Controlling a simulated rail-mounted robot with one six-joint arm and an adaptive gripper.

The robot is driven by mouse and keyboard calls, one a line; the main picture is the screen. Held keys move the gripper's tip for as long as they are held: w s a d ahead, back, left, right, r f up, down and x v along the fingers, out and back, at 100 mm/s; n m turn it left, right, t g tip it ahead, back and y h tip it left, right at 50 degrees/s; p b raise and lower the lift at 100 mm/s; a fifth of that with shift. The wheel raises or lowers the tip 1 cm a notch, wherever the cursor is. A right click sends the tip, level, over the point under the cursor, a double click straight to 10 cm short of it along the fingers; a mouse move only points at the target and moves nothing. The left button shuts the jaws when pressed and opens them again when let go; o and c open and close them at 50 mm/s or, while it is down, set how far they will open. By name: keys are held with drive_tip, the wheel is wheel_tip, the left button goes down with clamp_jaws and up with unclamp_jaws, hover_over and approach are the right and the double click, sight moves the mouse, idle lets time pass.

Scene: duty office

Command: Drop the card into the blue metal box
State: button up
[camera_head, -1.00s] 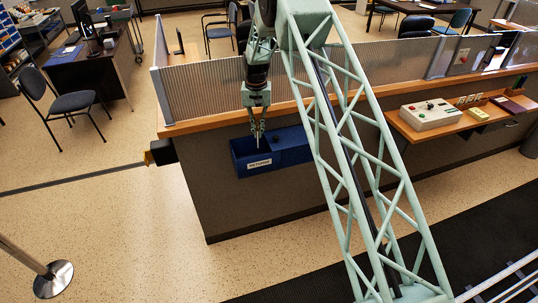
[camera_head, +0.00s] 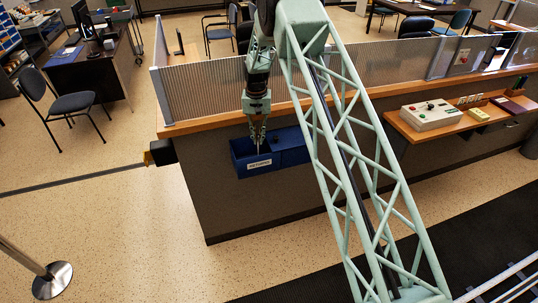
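The blue metal box (camera_head: 240,160) is fixed on the front of the counter, with a white label on its front face and an open top on its left part. My gripper (camera_head: 258,143) points down over that open part, its fingertips at about the height of the rim. The fingers look close together on a thin pale strip, which appears to be the card (camera_head: 258,149). The card is seen nearly edge-on and is very small. Its lower end is hidden behind the box's front wall.
A ribbed screen (camera_head: 210,93) stands along the wooden counter top (camera_head: 200,122), behind my gripper. To the right, a shelf (camera_head: 425,131) holds a control box (camera_head: 431,114) and small items. My lattice arm crosses in front of the counter.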

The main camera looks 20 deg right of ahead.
drive_tip(key=o, duration=0.3)
drive_tip(key=shift+r, duration=0.1)
wheel_tip(320, 180, up, 12)
idle(0.9)
idle(0.8)
